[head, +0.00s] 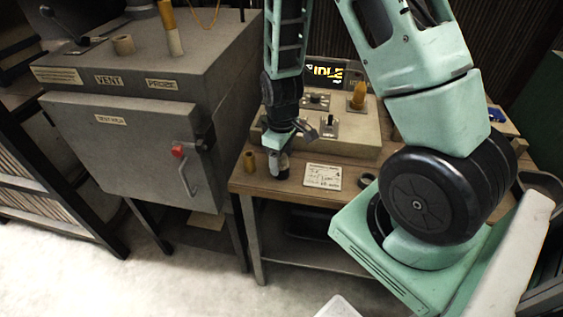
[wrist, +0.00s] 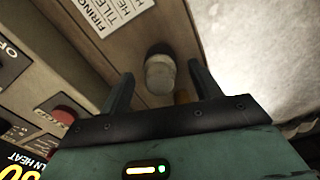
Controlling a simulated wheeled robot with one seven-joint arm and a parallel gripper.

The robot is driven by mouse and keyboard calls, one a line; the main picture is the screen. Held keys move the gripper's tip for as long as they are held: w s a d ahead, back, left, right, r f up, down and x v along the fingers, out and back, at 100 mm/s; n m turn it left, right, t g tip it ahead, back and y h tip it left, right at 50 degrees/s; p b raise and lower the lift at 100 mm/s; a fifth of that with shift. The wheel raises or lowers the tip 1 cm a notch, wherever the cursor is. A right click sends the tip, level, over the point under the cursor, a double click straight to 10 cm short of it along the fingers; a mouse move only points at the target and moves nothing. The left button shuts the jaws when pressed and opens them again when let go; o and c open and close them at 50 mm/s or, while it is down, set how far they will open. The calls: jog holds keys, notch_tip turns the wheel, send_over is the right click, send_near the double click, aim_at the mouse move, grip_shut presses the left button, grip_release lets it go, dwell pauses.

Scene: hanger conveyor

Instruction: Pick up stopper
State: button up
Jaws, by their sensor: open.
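A white written card (head: 323,176) lies right of the stopper on the bench (head: 290,190). A grey kiln (head: 120,135) with vent and probe labels stands left, with a red-knobbed latch (head: 178,151).

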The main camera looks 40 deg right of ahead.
jog(key=c, duration=1.1)
